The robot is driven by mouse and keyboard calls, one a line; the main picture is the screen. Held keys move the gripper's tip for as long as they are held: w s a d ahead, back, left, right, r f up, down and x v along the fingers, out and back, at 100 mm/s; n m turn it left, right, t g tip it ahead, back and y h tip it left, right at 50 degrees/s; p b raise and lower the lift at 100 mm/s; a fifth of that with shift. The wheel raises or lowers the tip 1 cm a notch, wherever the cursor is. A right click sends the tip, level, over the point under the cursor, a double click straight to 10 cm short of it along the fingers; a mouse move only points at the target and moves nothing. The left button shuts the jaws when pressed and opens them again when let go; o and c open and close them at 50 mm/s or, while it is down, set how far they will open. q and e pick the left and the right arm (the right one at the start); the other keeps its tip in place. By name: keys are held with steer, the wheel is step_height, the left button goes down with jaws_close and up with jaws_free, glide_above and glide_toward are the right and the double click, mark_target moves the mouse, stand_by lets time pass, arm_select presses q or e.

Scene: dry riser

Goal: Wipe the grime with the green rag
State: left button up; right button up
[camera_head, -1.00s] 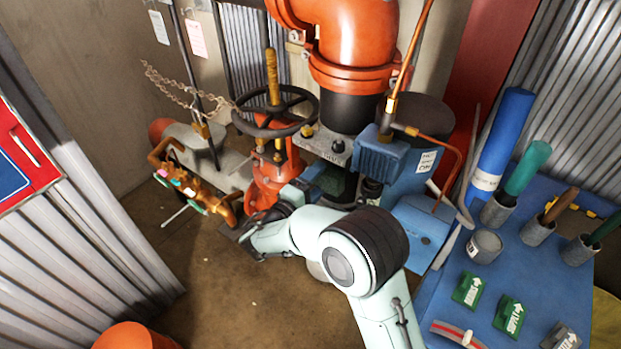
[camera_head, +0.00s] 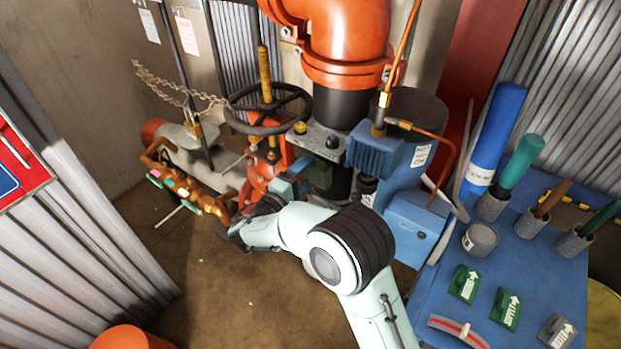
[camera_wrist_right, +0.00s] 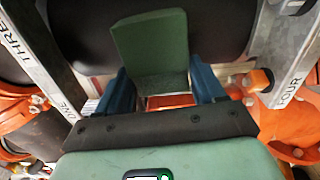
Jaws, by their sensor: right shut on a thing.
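The green rag (camera_wrist_right: 155,45) shows in the right wrist view as a dark green, block-like folded pad. My right gripper (camera_wrist_right: 163,88) has its blue fingers on either side of it and is shut on it. The rag stands out in front of the fingers, before a dark rounded surface; I cannot tell whether it touches that surface. In the head view my right gripper (camera_head: 287,188) is beside the red valve body, under the black pipe section, and is partly hidden by my arm. No grime can be made out clearly. My left gripper is not in view.
The black handwheel (camera_head: 268,108) and orange pipe (camera_head: 345,40) stand above the gripper. Metal bars marked THREE, ONE and FOUR flank it in the wrist view. Brass fittings (camera_head: 185,185) lie left; a blue pump (camera_head: 395,160) and blue table (camera_head: 460,325) stand right. Front floor is open.

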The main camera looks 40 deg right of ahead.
mark_target(320, 179)
steer(key=shift+s+d, duration=0.25)
steer(key=shift+s, duration=0.7)
steer(key=shift+s+d, duration=0.25)
steer(key=shift+s, duration=0.7)
steer(key=shift+w+a+b, duration=0.15)
steer(key=shift+w+a, duration=0.15)
steer(key=shift+w, duration=0.7)
steer(key=shift+w+a+b, duration=0.15)
steer(key=shift+w+a, duration=0.1)
steer(key=shift+w, duration=0.75)
steer(key=v, duration=0.6)
steer(key=shift+a, duration=0.1)
steer(key=shift+v, duration=1.45)
